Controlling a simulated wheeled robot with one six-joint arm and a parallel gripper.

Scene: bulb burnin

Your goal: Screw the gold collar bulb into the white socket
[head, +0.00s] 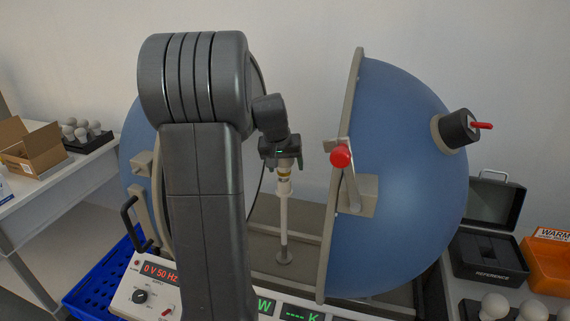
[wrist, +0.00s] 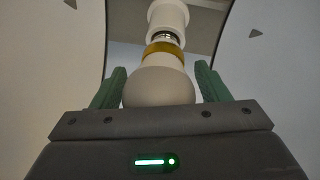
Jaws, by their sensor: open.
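The gold collar bulb (wrist: 158,88) is a white globe with a gold band. In the wrist view its base end meets the white socket (wrist: 168,17), and some metal thread shows between band and socket. My gripper (wrist: 161,68) is open, with one green finger on each side of the globe and gaps showing. In the head view my gripper (head: 281,157) is above the white socket (head: 285,190) on its post, and the gold band shows between them. Most of the bulb is hidden there by the gripper.
The open blue sphere's right half (head: 400,190) stands close right of the post, with a red-knobbed latch (head: 341,157). A control panel (head: 150,295) is in front. Bulbs (head: 82,130) and a cardboard box (head: 32,150) are left; an orange bin (head: 548,262) is right.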

